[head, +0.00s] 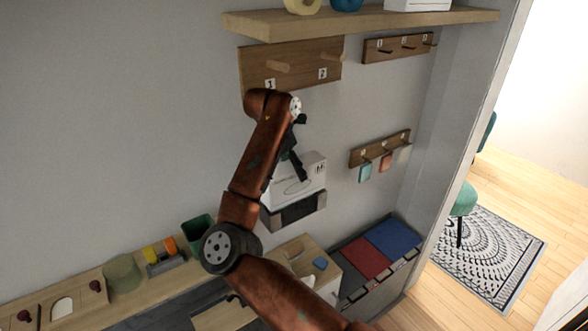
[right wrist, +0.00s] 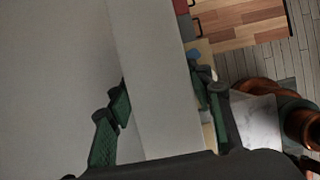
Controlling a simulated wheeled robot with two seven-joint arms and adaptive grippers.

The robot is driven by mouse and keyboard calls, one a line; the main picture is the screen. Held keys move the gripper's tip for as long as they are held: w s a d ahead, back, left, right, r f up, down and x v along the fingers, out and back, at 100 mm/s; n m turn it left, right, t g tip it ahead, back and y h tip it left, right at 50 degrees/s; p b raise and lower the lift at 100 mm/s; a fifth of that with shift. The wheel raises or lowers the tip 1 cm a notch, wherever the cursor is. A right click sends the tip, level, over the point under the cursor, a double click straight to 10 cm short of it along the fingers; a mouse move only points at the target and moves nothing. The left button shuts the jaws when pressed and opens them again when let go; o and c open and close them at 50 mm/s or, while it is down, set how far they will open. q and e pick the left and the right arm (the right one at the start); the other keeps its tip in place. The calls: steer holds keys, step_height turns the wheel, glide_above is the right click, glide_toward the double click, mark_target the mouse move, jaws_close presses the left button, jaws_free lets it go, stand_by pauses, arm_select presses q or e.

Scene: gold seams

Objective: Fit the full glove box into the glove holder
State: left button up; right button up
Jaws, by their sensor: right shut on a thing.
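The white glove box (head: 308,178), with dark print and an oval outline on its front, is against or close to the wall in the middle of the head view. My right gripper (head: 297,160) comes down on it from above and is shut on it. In the right wrist view the pale box (right wrist: 155,85) runs between the two green-padded fingers (right wrist: 165,98). The glove holder (head: 300,210), a grey tray with a dark front opening, is on the wall directly under the box. The box's lower edge meets the holder's rim in the picture; I cannot tell how deep it sits. My left gripper is not in view.
A wooden peg board (head: 290,64) and a shelf (head: 360,20) are above. A hook rail (head: 380,150) with coloured tags hangs to the right. Below are a wooden box (head: 305,258), red and blue bins (head: 390,238) and a counter with small items (head: 122,274).

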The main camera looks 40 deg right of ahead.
steer(key=shift+f+b, duration=0.35)
steer(key=shift+f, duration=0.05)
stand_by(1.1)
steer(key=shift+f+b, duration=0.4)
steer(key=shift+f, duration=0.1)
steer(key=shift+f, duration=0.15)
steer(key=shift+f+b, duration=1.05)
steer(key=shift+f, duration=0.3)
steer(key=shift+f+b, duration=1)
steer(key=shift+f, duration=0.5)
steer(key=shift+f, duration=0.15)
steer(key=o, duration=1.7)
